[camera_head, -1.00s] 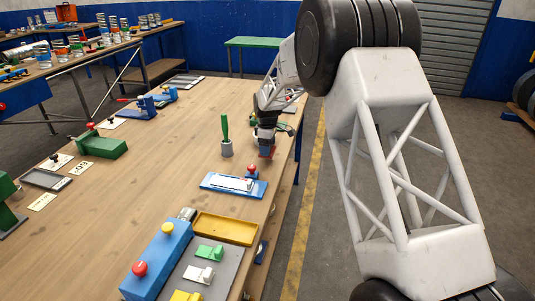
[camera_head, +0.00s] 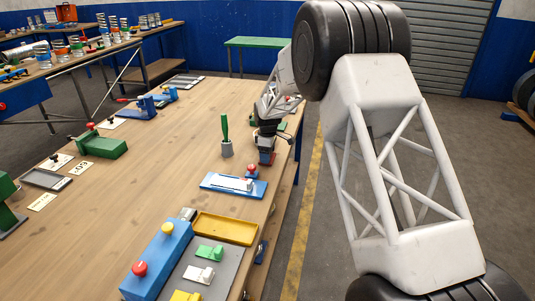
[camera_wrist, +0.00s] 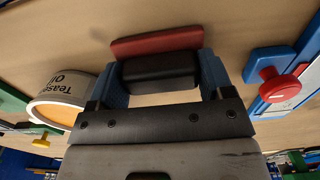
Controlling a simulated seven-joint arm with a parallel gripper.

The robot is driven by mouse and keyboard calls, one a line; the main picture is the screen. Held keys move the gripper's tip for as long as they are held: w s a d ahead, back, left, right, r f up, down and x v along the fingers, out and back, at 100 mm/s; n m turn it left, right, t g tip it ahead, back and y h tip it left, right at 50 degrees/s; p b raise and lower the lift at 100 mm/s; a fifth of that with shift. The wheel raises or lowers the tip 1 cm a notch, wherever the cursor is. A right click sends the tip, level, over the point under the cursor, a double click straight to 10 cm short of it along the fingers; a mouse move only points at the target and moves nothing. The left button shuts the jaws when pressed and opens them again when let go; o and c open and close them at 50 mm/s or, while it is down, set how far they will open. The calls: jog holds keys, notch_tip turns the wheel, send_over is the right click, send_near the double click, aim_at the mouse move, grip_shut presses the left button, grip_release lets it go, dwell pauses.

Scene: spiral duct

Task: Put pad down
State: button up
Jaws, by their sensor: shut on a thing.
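The pad is a black block with a dark red layer. In the wrist view the pad (camera_wrist: 157,42) sits between the two blue fingers of my gripper (camera_wrist: 162,80), which is shut on its black part, with the red layer facing the tabletop. I cannot tell whether the pad touches the table.
A blue fixture with a red knob (camera_head: 252,170) stands close in front; its knob shows at right in the wrist view (camera_wrist: 280,85). A grey pot with a green-handled tool (camera_head: 226,148) is left of my gripper. A labelled can (camera_wrist: 62,95) is near the left finger. The table's right edge is close.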

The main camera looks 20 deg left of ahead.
jog(key=shift+f, duration=0.1)
jog(key=o, duration=0.9)
notch_tip(320, 180, up, 12)
dwell(0.4)
dwell(0.5)
